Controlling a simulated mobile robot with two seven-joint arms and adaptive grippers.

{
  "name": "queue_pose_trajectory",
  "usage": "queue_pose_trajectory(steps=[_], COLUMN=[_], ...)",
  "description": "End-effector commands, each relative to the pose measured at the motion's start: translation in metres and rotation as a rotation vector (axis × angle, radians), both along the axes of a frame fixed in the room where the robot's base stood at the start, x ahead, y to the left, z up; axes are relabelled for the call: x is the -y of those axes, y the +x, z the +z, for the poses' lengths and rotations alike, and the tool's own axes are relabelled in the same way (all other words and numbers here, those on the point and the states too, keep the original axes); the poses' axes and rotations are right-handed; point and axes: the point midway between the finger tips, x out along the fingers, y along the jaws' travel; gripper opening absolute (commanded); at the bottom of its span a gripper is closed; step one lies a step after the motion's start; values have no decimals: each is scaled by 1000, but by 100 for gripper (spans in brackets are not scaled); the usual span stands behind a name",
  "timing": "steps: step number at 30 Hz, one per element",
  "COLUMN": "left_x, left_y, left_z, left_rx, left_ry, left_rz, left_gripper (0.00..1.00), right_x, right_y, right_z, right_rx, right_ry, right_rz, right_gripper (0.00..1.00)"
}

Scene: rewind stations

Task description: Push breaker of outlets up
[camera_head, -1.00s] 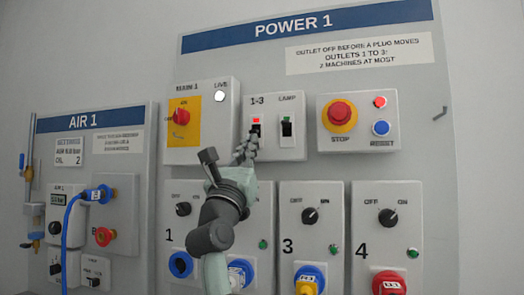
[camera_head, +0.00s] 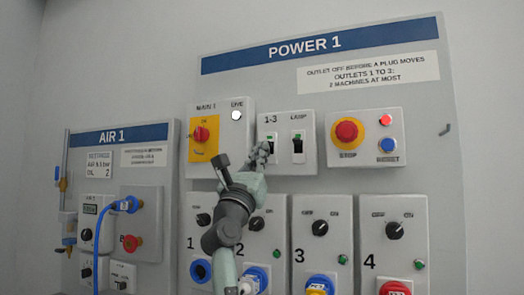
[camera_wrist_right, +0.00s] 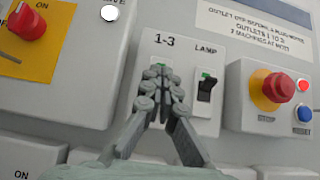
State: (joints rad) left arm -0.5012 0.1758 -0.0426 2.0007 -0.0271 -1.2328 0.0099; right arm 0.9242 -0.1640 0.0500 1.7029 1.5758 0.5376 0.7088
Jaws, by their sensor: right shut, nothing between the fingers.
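The outlets breaker labelled 1-3 (camera_head: 271,136) sits on a white box in the upper row of the POWER 1 panel. Green shows at its top in the head view; the right wrist view also shows a bit of green (camera_wrist_right: 160,66) above my fingers. My right gripper (camera_head: 261,152) is shut and empty, its fingertips (camera_wrist_right: 155,85) at the breaker, hiding most of its lever. I cannot tell whether they touch it. The LAMP breaker (camera_head: 298,143), black with green at its top, is just right of it. My left gripper is not in view.
The red MAIN 1 knob (camera_head: 200,134) is to the left, the red STOP button (camera_head: 347,130) and blue RESET button (camera_head: 387,145) to the right. Numbered outlet boxes with knobs (camera_head: 320,228) and plugs are below. The AIR 1 panel (camera_head: 125,190) stands at the left.

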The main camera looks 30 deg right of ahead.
Motion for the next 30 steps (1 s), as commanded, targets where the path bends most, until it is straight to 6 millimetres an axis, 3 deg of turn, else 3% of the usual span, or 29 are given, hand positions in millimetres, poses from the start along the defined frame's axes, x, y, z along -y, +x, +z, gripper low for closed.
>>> queue_pose_trajectory(steps=[16, 30], left_x=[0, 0], left_y=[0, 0], left_z=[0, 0], left_rx=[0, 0], left_ry=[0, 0], left_rz=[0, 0], left_gripper=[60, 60], right_x=[-57, -65], right_y=[-48, -55], right_z=[-68, -76], right_rx=[-2, 1], right_ry=[1, 1], right_rz=[2, 1], right_gripper=[0, 0])
